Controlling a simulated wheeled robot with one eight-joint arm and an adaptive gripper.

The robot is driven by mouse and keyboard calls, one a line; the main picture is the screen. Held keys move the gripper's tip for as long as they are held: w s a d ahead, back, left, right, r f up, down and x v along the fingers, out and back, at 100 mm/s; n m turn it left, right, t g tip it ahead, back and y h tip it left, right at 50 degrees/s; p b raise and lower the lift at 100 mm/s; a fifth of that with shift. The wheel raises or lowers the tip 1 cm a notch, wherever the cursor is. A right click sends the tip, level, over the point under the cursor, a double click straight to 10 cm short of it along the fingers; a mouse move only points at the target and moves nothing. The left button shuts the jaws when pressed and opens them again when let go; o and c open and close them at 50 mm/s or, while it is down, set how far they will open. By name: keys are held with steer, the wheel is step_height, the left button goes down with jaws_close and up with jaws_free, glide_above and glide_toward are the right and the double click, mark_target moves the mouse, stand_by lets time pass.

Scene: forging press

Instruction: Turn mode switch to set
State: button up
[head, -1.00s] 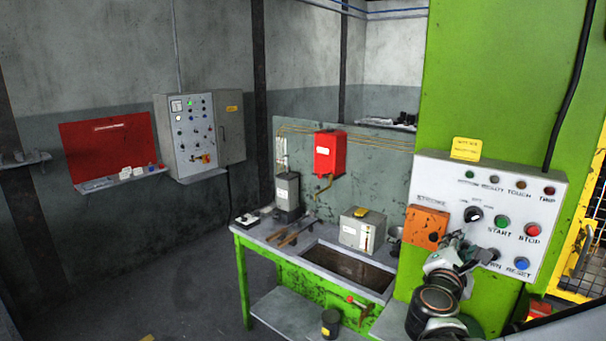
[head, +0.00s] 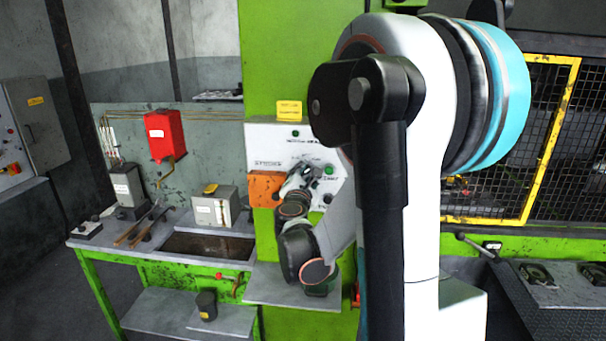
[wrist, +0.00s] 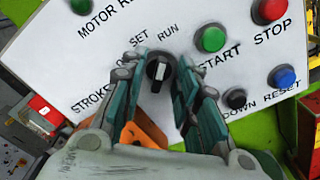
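The mode switch (wrist: 159,70) is a round black knob with a white pointer line on the pale control panel (head: 262,140). In the wrist view the labels SET and RUN stand just above it, and the white line runs roughly up and down the picture. My gripper (wrist: 159,82) has one finger on each side of the knob, with narrow gaps, so it looks open around it. Contact cannot be told. In the head view my gripper (head: 302,176) is at the panel, and my arm hides much of the panel's right side and the knob.
Green START (wrist: 210,39), red STOP (wrist: 268,11), black DOWN (wrist: 235,99) and blue RESET (wrist: 281,77) buttons lie right of the knob. An orange box (head: 264,189) is left of my gripper. A green bench (head: 150,258) stands left; a yellow-framed mesh guard (head: 550,140) stands right.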

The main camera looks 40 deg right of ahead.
steer(key=shift+w+d, duration=0.3)
steer(key=shift+c, duration=0.3)
jaws_close()
steer(key=n+b, duration=0.1)
steer(key=n, duration=0.2)
steer(key=shift+n+b, duration=0.35)
steer(key=shift+n, duration=0.05)
steer(key=shift+w+a+r+n+b, duration=0.1)
steer(key=shift+n+b, duration=0.6)
steer(key=shift+n, duration=1.8)
